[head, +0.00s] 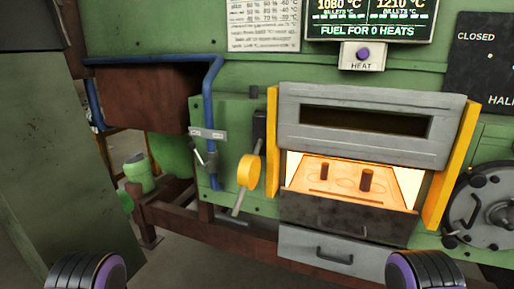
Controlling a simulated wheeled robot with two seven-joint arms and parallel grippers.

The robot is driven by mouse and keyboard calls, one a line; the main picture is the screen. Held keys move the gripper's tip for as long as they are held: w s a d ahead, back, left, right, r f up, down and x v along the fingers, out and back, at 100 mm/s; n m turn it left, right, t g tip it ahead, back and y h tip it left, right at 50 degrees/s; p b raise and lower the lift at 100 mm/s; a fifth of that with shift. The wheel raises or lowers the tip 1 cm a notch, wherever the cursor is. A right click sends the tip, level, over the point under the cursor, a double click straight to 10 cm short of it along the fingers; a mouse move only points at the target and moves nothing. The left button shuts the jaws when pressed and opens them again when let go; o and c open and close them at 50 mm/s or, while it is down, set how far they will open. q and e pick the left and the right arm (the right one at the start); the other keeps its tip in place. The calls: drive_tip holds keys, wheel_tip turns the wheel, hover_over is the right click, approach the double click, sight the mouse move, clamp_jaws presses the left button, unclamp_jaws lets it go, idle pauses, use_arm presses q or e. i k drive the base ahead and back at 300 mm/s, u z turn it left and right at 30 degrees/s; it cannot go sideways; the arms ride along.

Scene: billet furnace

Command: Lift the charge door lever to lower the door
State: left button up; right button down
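The charge door (365,137) is a grey plate with a dark slot, standing raised between two yellow posts. Below it the furnace mouth is open and glows orange. A lever with a yellow disc (248,172) and a thin grey bar is on the green panel left of the door; its bar slants down to the left. It looks like the door lever, but no label confirms this. Only rounded black and purple parts of my two arms show at the bottom edge, apart from the lever and door. No gripper fingers are visible.
Short billets (366,180) stand inside the glowing mouth. A grey drawer (330,252) is below. A blue pipe (210,95) and a small white-handled valve (199,153) are left of the lever. A handwheel (488,212) is at right. A green cabinet (50,150) stands at far left.

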sight(248, 171)
drive_tip(key=u, duration=0.95)
drive_tip(key=k, duration=0.8)
drive_tip(key=z, duration=0.95)
drive_tip(key=i, duration=0.5)
drive_tip(key=z, duration=0.05)
